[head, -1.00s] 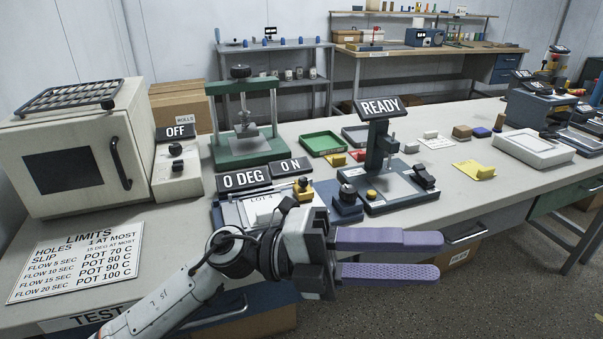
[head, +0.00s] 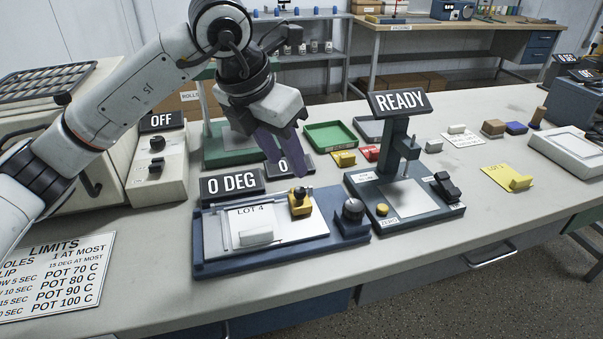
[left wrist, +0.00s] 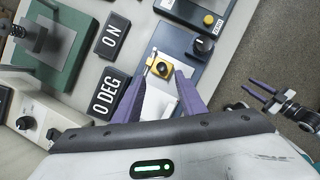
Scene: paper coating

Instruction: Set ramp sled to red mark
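The ramp sled, a small yellow block with a dark knob (head: 300,201), sits on the right part of the blue ramp base (head: 222,265). A white sheet marked LOT 4 (head: 277,220) with a pale block (head: 257,237) lies to its left. My left gripper (head: 287,170) is open and empty above and behind the sled, fingers pointing down. In the left wrist view the sled (left wrist: 162,69) appears between the spread purple fingertips, with no contact visible. My right gripper (left wrist: 262,90) shows open and empty at the right of that view. I cannot make out a red mark.
A dark dial (head: 352,209) is at the ramp's right end. The 0 DEG display (head: 232,184) stands behind it. The READY stand (head: 399,205) is close on the right. The green press (head: 225,148) and OFF control box (head: 158,172) are behind left.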

